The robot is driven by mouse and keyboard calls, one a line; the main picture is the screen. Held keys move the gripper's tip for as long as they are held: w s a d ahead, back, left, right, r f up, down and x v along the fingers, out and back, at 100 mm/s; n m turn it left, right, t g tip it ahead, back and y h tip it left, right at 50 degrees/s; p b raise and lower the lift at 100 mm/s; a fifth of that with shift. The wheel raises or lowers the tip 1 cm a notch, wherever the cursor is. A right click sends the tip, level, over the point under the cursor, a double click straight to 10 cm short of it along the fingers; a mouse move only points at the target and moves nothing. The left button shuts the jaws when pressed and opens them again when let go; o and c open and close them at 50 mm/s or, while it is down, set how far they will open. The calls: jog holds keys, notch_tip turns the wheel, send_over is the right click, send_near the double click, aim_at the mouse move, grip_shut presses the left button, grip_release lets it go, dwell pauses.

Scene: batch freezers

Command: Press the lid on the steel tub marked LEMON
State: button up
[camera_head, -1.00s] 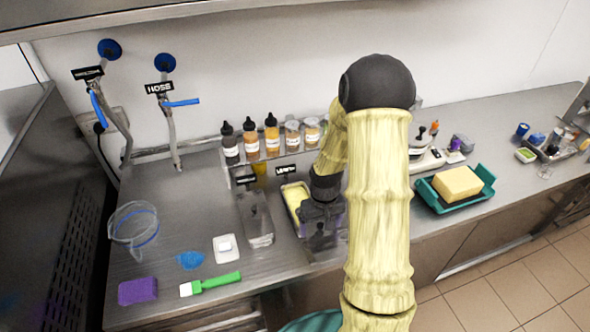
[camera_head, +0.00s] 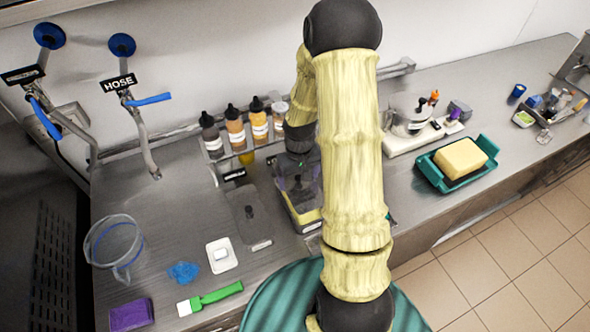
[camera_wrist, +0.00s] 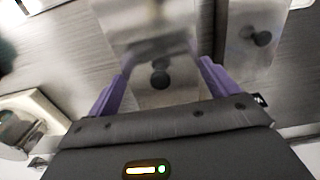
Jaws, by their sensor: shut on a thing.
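The steel tub (camera_head: 308,222) with yellow contents stands on the counter, partly hidden by my arm. I cannot read a LEMON label on it now. My gripper (camera_head: 298,190) is over the back part of this tub. Whether the lid touches the tub's rim cannot be told. Left of the tub is another covered container (camera_head: 252,215) with a dark knob, also at the upper right of the wrist view (camera_wrist: 258,40).
Sauce bottles (camera_head: 235,128) stand on a rack behind the tubs. A teal tray (camera_head: 455,165) with a yellow block is to the right.

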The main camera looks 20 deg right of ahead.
aim_at(299, 190)
jog(key=shift+s+r, duration=0.1)
jog(key=shift+s, duration=0.05)
jog(key=shift+f+b, duration=2.6)
jog(key=shift+f, duration=0.65)
jog(key=shift+f, duration=0.15)
dwell(0.5)
jog(key=o, duration=0.8)
